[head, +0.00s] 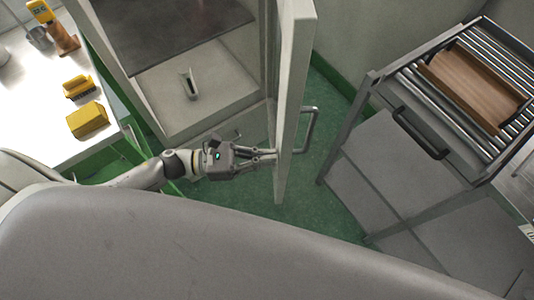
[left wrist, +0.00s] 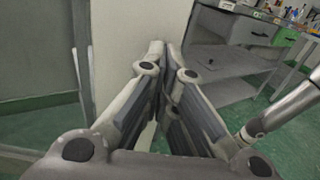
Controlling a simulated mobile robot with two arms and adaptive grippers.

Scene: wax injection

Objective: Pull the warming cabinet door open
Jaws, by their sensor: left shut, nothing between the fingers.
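The warming cabinet (head: 215,85) stands at the upper middle of the head view, and its pale door (head: 293,95) is swung out, seen nearly edge-on. The door's bar handle (head: 313,130) is on the right, outer face. My left gripper (head: 274,157) is shut and empty, its fingertips at the left, inner face of the door. I cannot tell whether they touch it. In the left wrist view the closed fingers (left wrist: 172,50) point toward a pale panel (left wrist: 125,35), which looks like the door. My right gripper is not in view.
Inside the cabinet are a dark shelf (head: 165,30) and a small upright metal piece (head: 188,84). A roller cart (head: 410,160) with a brown tray (head: 472,88) stands at the right. A bench (head: 45,125) with yellow items is at the left. Green floor shows between door and cart.

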